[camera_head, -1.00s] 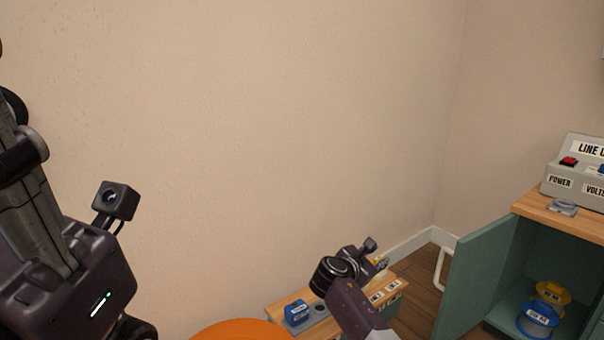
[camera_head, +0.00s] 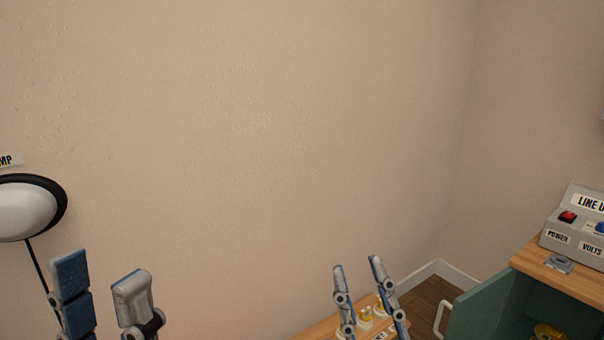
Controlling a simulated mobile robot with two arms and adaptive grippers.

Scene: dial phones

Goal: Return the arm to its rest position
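My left gripper (camera_head: 101,275) stands at the bottom left with its two blue-and-grey fingers pointing up and spread apart, with only wall between them. My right gripper (camera_head: 357,267) stands at the bottom centre, its two slim grey fingers also pointing up and apart, with nothing held between the tips. The rest of both arms is below the picture edge.
A low wooden surface (camera_head: 318,331) with small yellow-and-white items (camera_head: 366,318) lies behind my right gripper. A green cabinet (camera_head: 482,308) with an open door and a grey line unit (camera_head: 571,218) on top is at right. A round white lamp (camera_head: 25,211) hangs at left.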

